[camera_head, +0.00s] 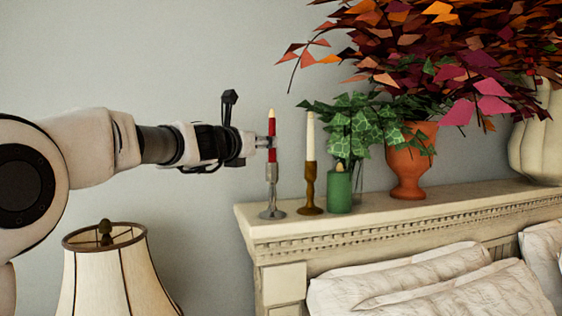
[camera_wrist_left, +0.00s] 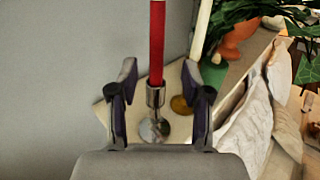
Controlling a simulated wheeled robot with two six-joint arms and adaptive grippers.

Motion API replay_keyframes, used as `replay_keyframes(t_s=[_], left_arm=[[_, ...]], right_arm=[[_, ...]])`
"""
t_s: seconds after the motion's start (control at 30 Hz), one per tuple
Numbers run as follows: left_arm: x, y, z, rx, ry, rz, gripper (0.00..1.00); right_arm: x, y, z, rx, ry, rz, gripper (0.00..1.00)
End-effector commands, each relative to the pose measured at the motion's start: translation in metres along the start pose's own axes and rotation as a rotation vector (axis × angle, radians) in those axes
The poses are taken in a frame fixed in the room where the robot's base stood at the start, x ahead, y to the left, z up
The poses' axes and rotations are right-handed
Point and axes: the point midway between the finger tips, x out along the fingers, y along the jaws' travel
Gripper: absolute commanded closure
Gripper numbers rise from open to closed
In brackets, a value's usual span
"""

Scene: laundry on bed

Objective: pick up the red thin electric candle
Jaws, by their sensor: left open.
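The red thin electric candle (camera_head: 272,127) stands upright in a silver holder (camera_head: 272,190) at the left end of the headboard shelf. My left gripper (camera_head: 268,143) comes in from the left at the candle's height, its tips overlapping the candle in the head view. In the left wrist view the open fingers of my left gripper (camera_wrist_left: 164,82) lie to either side of the red candle (camera_wrist_left: 157,45) and its silver holder (camera_wrist_left: 156,98). Whether a finger touches the candle I cannot tell. My right gripper is not in view.
A white candle (camera_head: 310,135) in a brass holder (camera_head: 311,190) stands close to the right. Beside it are a green candle (camera_head: 339,192), an ivy plant and a terracotta urn (camera_head: 408,165). A lampshade (camera_head: 108,275) stands below my arm. Pillows (camera_head: 400,275) lie below the shelf (camera_head: 400,205).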

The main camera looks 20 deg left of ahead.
Motion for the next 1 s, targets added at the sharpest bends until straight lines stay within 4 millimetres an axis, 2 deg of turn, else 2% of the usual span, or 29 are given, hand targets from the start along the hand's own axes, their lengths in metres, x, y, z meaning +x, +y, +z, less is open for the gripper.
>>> replay_keyframes(t_s=[0.03,0.17,0.3,0.43,0.63,0.67,0.7,0.8,1.0], left_arm=[[0.008,0.000,0.006,0.000,0.001,0.000,0.51],[0.025,0.000,0.011,0.001,0.001,-0.001,0.51],[0.048,0.000,0.021,0.002,0.001,-0.001,0.51],[0.066,0.000,0.015,0.002,0.000,-0.002,0.51],[0.067,0.000,0.012,0.002,-0.001,-0.001,0.51],[0.067,0.000,0.012,0.002,-0.001,-0.001,0.55],[0.067,0.000,0.012,0.002,-0.001,-0.001,0.69],[0.067,0.000,0.012,0.002,-0.001,-0.001,1.00],[0.067,0.000,0.012,0.002,-0.001,-0.002,1.00]], right_arm=[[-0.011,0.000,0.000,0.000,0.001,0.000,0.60],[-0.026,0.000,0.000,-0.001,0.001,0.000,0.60],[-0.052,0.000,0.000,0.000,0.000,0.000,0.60],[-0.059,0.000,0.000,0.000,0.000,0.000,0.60],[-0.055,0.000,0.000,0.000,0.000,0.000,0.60],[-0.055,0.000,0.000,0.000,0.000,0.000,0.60],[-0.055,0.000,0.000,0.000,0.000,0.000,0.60],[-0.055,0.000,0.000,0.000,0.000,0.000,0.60],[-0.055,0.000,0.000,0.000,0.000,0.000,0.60]])
